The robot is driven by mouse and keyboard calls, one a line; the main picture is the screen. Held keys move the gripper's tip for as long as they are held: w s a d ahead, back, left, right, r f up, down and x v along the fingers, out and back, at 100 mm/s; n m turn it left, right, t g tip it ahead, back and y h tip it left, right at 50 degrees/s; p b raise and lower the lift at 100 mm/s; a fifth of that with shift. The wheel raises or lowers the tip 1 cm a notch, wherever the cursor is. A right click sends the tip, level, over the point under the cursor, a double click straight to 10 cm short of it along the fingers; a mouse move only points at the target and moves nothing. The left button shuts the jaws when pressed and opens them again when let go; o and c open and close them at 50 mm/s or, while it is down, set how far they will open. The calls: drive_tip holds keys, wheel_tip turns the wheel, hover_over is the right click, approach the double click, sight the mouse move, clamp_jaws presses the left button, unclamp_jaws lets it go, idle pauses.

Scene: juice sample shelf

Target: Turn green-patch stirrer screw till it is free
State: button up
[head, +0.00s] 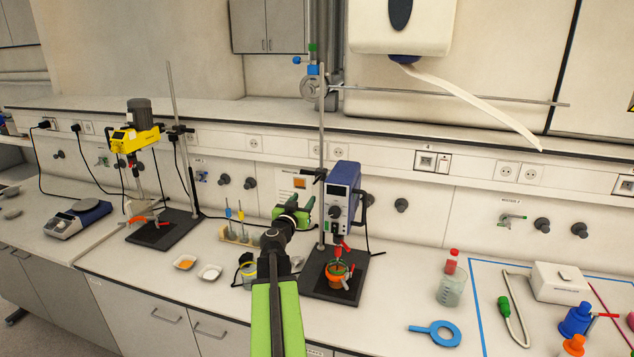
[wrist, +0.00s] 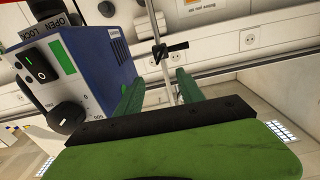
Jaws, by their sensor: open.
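The blue stirrer (head: 342,195) hangs on an upright rod over a dark base plate (head: 358,284). A small green patch (wrist: 42,76) shows on its front in the wrist view, beside a black knob. A black clamp with a screw handle (wrist: 172,50) sits on the rod in the wrist view; in the head view a dark clamp (head: 320,174) is at the stirrer's upper left. My gripper (head: 294,207) is open and empty, left of the stirrer. In the wrist view its green fingers (wrist: 160,88) point toward the clamp, apart from it.
A yellow stirrer (head: 135,138) stands on another stand at left. An orange vessel (head: 337,275) is under the blue stirrer. A horizontal rod (head: 450,95) crosses above.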

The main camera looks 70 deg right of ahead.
sight(317, 180)
drive_tip(key=d, duration=1)
drive_tip(key=w+d, duration=0.1)
drive_tip(key=d, duration=0.4)
drive_tip(key=shift+d, duration=0.4)
